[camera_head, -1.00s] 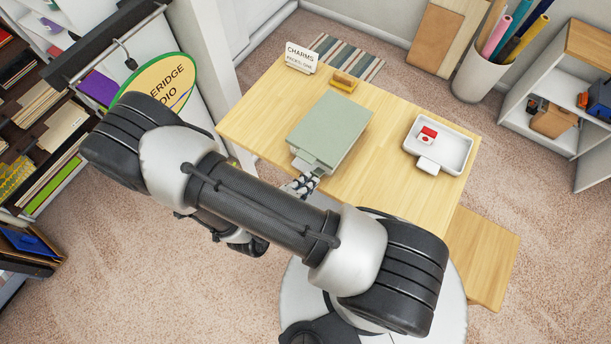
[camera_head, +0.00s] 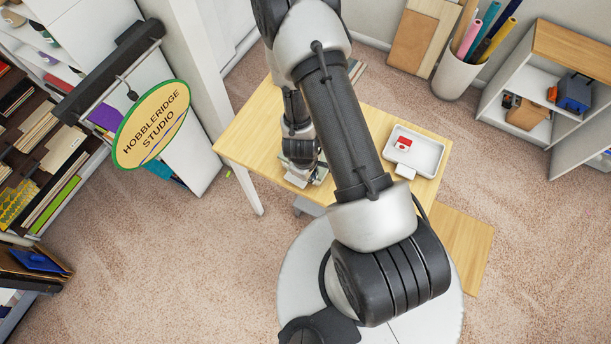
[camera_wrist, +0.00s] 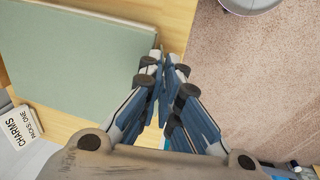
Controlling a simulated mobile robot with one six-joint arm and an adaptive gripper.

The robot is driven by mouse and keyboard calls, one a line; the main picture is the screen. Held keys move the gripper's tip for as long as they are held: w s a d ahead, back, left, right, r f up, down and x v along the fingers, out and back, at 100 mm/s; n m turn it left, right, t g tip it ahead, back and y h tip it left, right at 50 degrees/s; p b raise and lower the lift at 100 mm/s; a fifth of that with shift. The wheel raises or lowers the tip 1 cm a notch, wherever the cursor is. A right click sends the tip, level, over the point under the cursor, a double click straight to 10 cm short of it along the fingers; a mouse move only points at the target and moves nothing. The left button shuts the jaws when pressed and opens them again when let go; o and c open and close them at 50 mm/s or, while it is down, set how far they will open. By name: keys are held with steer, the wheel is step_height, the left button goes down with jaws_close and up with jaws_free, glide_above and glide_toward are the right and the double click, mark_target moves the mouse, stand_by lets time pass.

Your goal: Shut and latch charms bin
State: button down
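The charms bin's flat grey-green lid (camera_wrist: 80,65) fills the upper left of the wrist view. In the head view my arm hides nearly all of the bin, so I cannot tell there whether the lid is fully down. The latch cannot be made out clearly. My gripper (camera_wrist: 165,62) is at the lid's right edge in the wrist view, its fingertips close together with nothing visible between them. I cannot tell whether they touch the lid. The white CHARMS sign (camera_wrist: 20,127) shows at the left of the wrist view.
The wooden table (camera_head: 250,135) carries a white tray (camera_head: 428,163) with a small red-and-white item (camera_head: 403,144) at right. A hanging Hobbleridge Studio sign (camera_head: 152,125) and a white post are at left. A roll bin (camera_head: 455,75) and shelf (camera_head: 535,95) stand behind right.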

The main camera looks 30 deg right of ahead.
steer(key=shift+w+d+f+y+b, duration=0.2)
steer(key=shift+w+d+y+b, duration=0.2)
steer(key=shift+b, duration=0.4)
steer(key=shift+d+r+g+y+b, duration=0.1)
steer(key=shift+d+g+y+b, duration=0.15)
steer(key=shift+g+b, duration=0.4)
steer(key=shift+r, duration=0.1)
steer(key=c, duration=1.8)
jaws_free()
step_height(320, 180, up, 12)
steer(key=shift+r, duration=0.1)
